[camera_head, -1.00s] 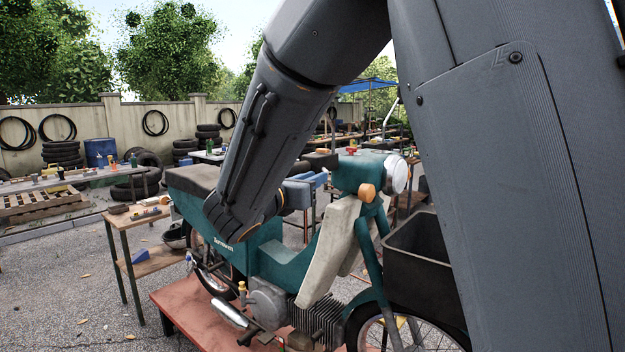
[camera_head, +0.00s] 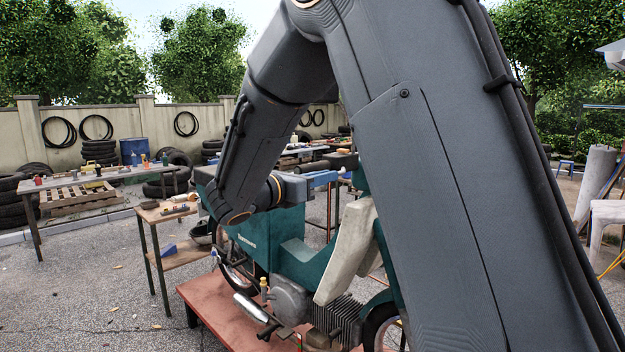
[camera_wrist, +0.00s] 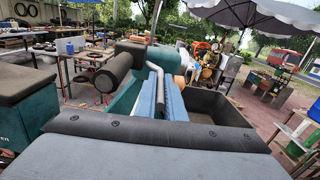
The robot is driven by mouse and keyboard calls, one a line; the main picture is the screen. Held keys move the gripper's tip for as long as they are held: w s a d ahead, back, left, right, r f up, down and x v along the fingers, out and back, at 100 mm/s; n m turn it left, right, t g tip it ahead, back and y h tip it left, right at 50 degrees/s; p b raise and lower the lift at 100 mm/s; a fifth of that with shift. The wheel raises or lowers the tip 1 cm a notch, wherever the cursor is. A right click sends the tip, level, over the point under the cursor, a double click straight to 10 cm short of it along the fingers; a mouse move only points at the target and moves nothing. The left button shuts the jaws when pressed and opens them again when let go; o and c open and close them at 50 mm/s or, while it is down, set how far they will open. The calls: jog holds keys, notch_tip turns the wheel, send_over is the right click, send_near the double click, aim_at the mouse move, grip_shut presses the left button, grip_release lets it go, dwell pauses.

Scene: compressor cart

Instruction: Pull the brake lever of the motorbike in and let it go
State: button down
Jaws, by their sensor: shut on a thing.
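The teal motorbike (camera_head: 275,235) stands on a low red platform; my arm hides its front in the head view. The black handlebar grip (camera_head: 340,161) sticks out beside my arm. In the wrist view the grip (camera_wrist: 113,72) and the silver brake lever (camera_wrist: 156,74) show side by side in front of me. My gripper (camera_head: 336,176) has blue fingers, seen from behind in the wrist view (camera_wrist: 163,90). It is shut on the lever, whose bent end shows at the fingertips. A gap shows between lever and grip. The exact contact is small and partly hidden.
A dark front basket (camera_wrist: 215,105) is close to the right of my fingers. A small table with tools (camera_head: 165,212) stands behind the bike. The red platform (camera_head: 215,312) is below; open gravel lies at the left.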

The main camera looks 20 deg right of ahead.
jog(key=shift+r, duration=0.1)
jog(key=c, duration=1.8)
grip_release()
jog(key=shift+c, duration=0.2)
jog(key=shift+a, duration=0.1)
jog(key=b+v, duration=0.2)
jog(key=v, duration=0.5)
jog(key=shift+s+a+b, duration=0.2)
jog(key=shift+a+b, duration=0.1)
jog(key=p+v, duration=0.3)
jog(key=v, duration=0.6)
jog(key=shift+s+d, duration=0.15)
jog(key=shift+s, duration=0.2)
jog(key=shift+r+p, duration=0.1)
jog(key=shift+p, duration=0.35)
